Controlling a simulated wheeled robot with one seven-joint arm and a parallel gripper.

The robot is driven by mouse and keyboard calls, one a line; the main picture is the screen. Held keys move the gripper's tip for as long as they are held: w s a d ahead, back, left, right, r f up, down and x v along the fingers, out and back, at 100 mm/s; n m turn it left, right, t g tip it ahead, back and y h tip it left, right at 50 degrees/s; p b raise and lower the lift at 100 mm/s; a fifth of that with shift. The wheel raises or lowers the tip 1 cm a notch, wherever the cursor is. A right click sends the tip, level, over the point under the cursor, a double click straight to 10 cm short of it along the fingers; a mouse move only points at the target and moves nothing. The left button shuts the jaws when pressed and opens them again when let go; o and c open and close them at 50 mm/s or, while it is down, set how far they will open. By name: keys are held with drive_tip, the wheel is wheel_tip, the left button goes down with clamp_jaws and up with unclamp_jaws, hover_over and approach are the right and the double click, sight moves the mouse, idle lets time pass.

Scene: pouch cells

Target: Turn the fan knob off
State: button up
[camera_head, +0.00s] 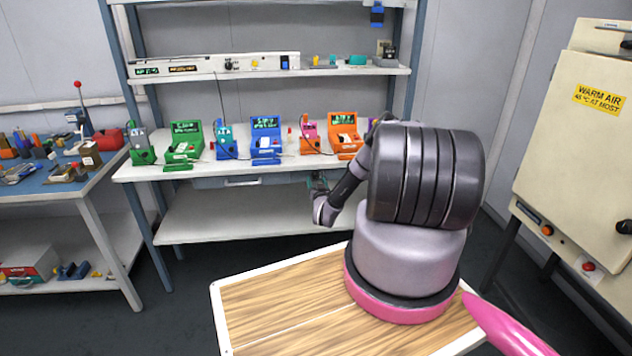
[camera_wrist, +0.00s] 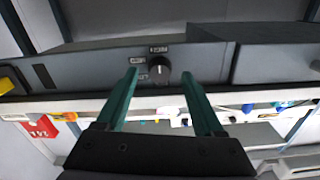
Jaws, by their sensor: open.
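The fan knob (camera_wrist: 159,68) is a small round dark knob with a pale mark, on a grey panel (camera_wrist: 95,68) in the wrist view. Small labels sit around it, too blurred to read surely; the mark seems to point toward the upper one. My gripper (camera_wrist: 160,74) is open. Its two teal fingers appear on either side of the knob, with a gap on each side; I cannot tell their depth from it. In the head view my gripper (camera_head: 318,182) is below the middle shelf's front edge, and my arm hides the knob.
The middle shelf (camera_head: 225,168) holds several coloured devices just above my gripper. A drawer front (camera_wrist: 275,62) stands beside the panel. A blue workbench (camera_head: 60,185) is at left, a cream warm-air cabinet (camera_head: 570,150) at right. The lower shelf (camera_head: 220,215) is clear.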

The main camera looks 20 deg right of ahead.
drive_tip(key=shift+w+d, duration=0.2)
drive_tip(key=shift+w, duration=0.5)
clamp_jaws()
